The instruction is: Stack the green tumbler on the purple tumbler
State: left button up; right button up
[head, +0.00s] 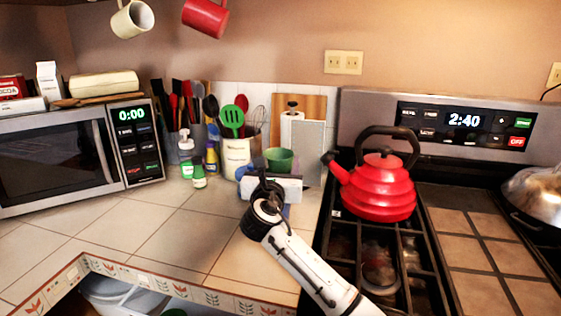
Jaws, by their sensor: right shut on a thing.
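The green tumbler (279,158) shows just above and behind my right gripper (277,176), near the right end of the tiled counter. My right gripper is shut on the green tumbler; its hand and wrist hide the fingertips and the tumbler's lower part. A small purple patch (286,211) shows just below the hand and appears to be the purple tumbler, mostly hidden. I cannot tell whether the two tumblers touch. My left gripper is not in view.
A utensil crock (237,160) and small bottles (198,170) stand behind and left. The red kettle (378,190) is on the stove at right. A microwave (60,160) stands at far left. Counter tiles (170,225) left of my gripper are clear.

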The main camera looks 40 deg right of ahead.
aim_at(276, 169)
jog(key=o, duration=1.1)
jog(key=shift+c, duration=0.2)
jog(key=shift+r, duration=0.1)
jog(key=shift+r, duration=0.2)
jog(key=p+v, duration=0.3)
jog(key=r+p+v, duration=0.1)
jog(key=p+v, duration=0.1)
jog(key=v, duration=0.2)
jog(key=shift+s+a+r+p, duration=0.1)
jog(key=shift+s+r+p, duration=0.15)
jog(key=shift+p, duration=0.15)
jog(key=v, duration=0.4)
jog(key=shift+s+a+f, duration=0.2)
jog(key=shift+f, duration=0.15)
jog(key=shift+f, duration=0.1)
